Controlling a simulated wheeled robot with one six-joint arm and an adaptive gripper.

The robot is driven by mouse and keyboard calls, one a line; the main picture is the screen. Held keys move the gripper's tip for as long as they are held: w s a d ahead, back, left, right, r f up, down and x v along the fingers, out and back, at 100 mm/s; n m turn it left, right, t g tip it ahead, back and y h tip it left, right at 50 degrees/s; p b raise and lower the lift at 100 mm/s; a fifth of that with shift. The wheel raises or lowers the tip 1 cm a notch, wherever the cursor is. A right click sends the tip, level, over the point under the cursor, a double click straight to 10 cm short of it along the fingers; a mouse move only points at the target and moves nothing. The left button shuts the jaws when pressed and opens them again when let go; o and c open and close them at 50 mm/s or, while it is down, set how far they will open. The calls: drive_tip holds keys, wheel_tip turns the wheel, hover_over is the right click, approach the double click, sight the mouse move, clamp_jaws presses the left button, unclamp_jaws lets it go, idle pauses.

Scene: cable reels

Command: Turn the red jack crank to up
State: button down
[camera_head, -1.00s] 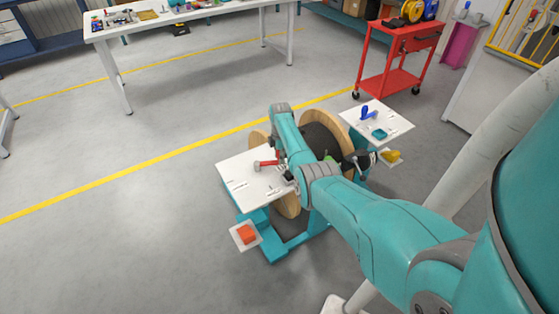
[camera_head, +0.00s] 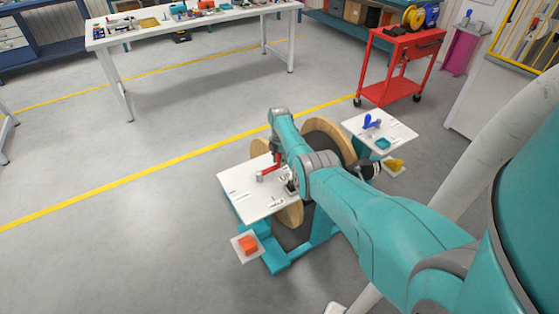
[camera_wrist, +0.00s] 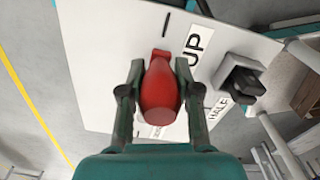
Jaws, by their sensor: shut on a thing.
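The red jack crank (camera_head: 271,172) sits on a white panel (camera_head: 240,190) on the near left of the reel stand, its arm slanting up to the right. In the wrist view its red grip (camera_wrist: 160,95) fills the space between the two fingers of my gripper (camera_wrist: 160,100), which is shut on it. An "UP" label (camera_wrist: 197,40) and a dark mark (camera_wrist: 165,25) lie on the panel just beyond the grip. A second label, perhaps "HALF" (camera_wrist: 215,112), is partly hidden by the right finger. My arm hides part of the panel in the head view.
The wooden reel (camera_head: 325,132) is behind my arm. Another white panel (camera_head: 396,128) with a blue handle (camera_head: 371,122) is to the right. Open floor lies left.

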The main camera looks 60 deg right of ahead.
drive_tip(key=shift+w, duration=0.1)
drive_tip(key=c, duration=0.8)
unclamp_jaws()
wheel_tip(320, 180, up, 12)
idle(0.5)
